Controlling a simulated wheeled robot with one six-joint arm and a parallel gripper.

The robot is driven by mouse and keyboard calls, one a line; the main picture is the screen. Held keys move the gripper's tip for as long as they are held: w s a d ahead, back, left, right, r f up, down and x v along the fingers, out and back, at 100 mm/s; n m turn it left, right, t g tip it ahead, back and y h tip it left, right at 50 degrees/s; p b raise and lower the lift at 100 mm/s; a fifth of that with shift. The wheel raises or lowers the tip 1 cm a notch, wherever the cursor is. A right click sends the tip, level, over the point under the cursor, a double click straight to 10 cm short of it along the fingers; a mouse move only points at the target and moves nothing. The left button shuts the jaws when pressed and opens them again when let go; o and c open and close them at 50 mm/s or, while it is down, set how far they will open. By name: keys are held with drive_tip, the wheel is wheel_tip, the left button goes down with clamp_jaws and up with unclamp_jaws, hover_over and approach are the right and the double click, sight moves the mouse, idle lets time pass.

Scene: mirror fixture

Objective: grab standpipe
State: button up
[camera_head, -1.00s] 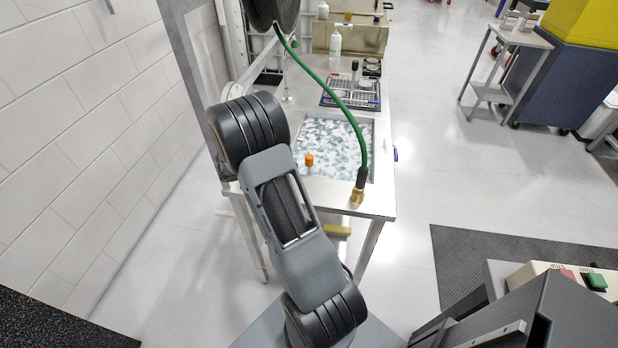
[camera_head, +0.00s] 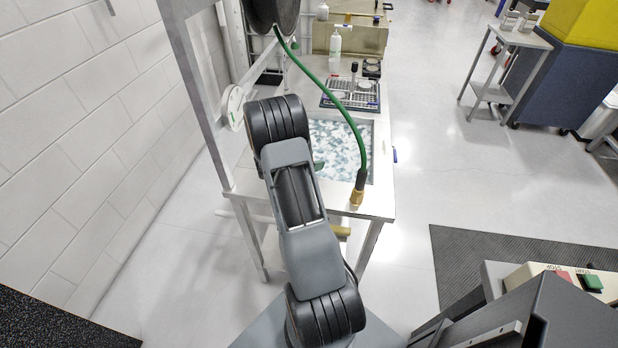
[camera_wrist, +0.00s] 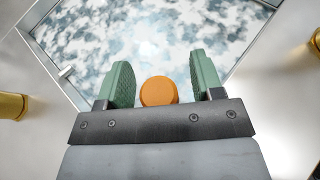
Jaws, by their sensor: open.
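The standpipe shows as a round orange top (camera_wrist: 159,92) in the wrist view, seen end-on at the near side of the sink. My gripper (camera_wrist: 160,74) is open, with one green finger on each side of the orange top. A small gap shows on both sides, wider on the right, so the fingers do not appear to touch it. How deep the fingers reach along it I cannot tell. In the head view my arm hides the standpipe, and only a green finger (camera_head: 318,166) shows beside the arm.
The sink (camera_head: 340,145) holds rippled water and is set into a metal bench (camera_head: 378,203). A green hose (camera_head: 345,118) ends in a brass nozzle (camera_head: 356,197) at the sink's front right corner. A rack (camera_head: 350,94) stands behind the sink. A frame post (camera_head: 195,95) rises at the left.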

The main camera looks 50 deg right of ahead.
drive_tip(key=shift+d, duration=0.1)
clamp_jaws()
idle(0.6)
